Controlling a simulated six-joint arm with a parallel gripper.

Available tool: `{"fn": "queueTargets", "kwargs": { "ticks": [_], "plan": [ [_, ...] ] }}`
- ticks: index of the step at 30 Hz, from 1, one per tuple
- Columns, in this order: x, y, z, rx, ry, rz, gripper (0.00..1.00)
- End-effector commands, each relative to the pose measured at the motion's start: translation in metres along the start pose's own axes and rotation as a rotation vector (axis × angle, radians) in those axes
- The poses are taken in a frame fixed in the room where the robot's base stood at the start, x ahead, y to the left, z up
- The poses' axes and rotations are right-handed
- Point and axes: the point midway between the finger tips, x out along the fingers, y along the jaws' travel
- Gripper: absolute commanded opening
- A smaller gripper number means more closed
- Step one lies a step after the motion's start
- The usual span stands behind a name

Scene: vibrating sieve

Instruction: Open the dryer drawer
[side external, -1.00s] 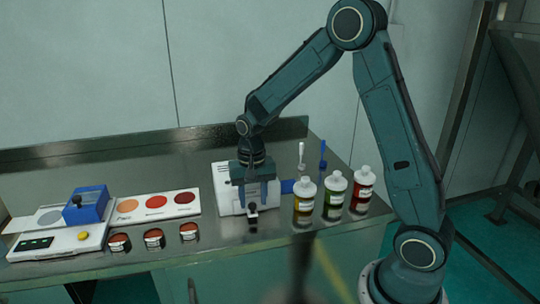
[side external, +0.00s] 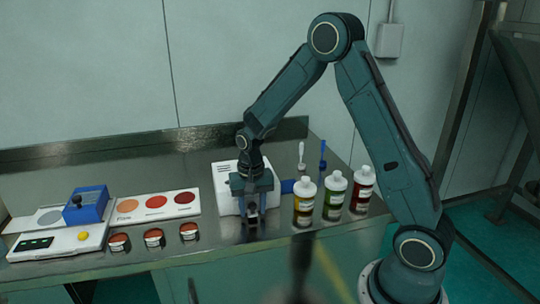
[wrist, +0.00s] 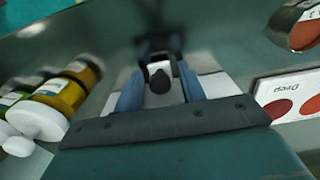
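The white dryer box (side external: 223,177) stands on the metal bench, largely behind my gripper in the side view. My gripper (side external: 252,214) points down at the dryer's front. In the wrist view, the blue fingers of my gripper (wrist: 160,65) are apart, one on each side of a dark round knob (wrist: 159,82). Gaps show between the knob and both fingers, so it does not look clamped. A white surface of the dryer (wrist: 212,86) shows beside the fingers. My gripper hides most of the dryer's front, and I cannot tell how far the drawer is out.
Several capped bottles (side external: 332,196) stand close to the right of the dryer. Small open jars (side external: 153,238) line the front edge at left. A blue-and-white device (side external: 88,205) and a color card (side external: 157,205) lie farther left.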

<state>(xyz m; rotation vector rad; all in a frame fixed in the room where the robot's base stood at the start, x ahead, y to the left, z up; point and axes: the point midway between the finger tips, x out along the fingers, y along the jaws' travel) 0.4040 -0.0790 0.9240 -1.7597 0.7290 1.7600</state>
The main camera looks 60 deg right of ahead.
Motion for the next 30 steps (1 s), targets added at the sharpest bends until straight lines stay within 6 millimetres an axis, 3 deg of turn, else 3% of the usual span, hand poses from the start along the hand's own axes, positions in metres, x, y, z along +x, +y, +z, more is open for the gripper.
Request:
{"fn": "queueTargets", "kwargs": {
  "ticks": [1, 5, 30],
  "plan": [
    [0.000, 0.000, 0.000, 0.000, 0.000, 0.000, 0.38],
    [0.000, 0.000, 0.000, 0.000, 0.000, 0.000, 0.12],
    [-0.001, 0.000, 0.020, -0.001, 0.000, 0.000, 0.12]
  ]
}}
